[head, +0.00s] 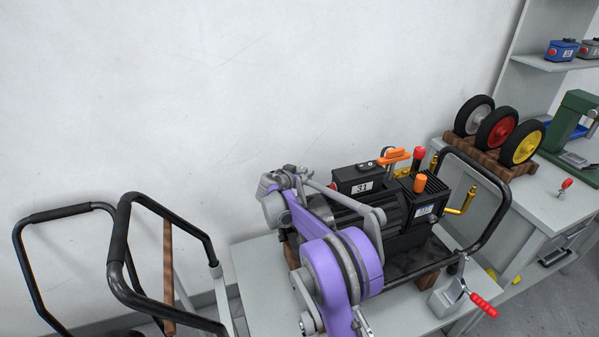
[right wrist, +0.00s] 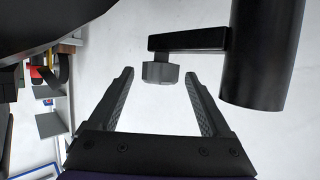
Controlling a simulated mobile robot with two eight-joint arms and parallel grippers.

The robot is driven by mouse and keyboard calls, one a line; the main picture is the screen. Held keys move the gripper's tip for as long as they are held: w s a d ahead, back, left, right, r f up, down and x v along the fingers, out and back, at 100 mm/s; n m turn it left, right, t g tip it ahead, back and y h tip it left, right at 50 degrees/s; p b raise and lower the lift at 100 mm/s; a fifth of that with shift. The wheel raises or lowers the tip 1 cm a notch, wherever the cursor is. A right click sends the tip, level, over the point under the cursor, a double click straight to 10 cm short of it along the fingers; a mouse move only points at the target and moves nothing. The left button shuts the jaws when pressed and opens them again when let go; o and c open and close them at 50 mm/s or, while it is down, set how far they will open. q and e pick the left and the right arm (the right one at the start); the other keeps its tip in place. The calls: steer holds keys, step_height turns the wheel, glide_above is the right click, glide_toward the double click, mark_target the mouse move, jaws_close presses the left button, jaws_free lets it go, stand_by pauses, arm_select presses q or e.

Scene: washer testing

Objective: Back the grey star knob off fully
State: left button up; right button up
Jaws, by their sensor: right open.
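The grey star knob (right wrist: 160,73) shows in the right wrist view, under the end of a short black arm (right wrist: 188,40) that joins a thick black cylinder (right wrist: 265,55). My right gripper (right wrist: 159,76) is open. Its fingertips are on either side of the knob in the picture, with a visible gap on each side. I cannot tell how deep the knob sits between them. In the head view the black machine (head: 408,212) marked 31 stands on the grey bench, partly behind my purple right arm. I cannot make out the knob or the right fingertips there. My left gripper is not in view.
Black tube handles (head: 128,245) rise at the left. A black tube frame (head: 497,195) curves around the machine's right side. A red-handled clamp (head: 483,305) stands at the bench's front right. Several wheels (head: 497,128) sit on a wooden rack at the right. The wall behind is bare.

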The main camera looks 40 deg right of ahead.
steer(key=shift+d, duration=0.1)
jaws_close()
steer(key=shift+s+d+f+n+t+y, duration=0.1)
steer(key=shift+n+t+y, duration=0.2)
steer(key=shift+n+t, duration=0.5)
steer(key=shift+t, duration=0.2)
jaws_free()
steer(key=v, duration=1.1)
steer(key=shift+r+b, duration=0.25)
steer(key=shift+b, duration=0.1)
steer(key=shift+d, duration=0.15)
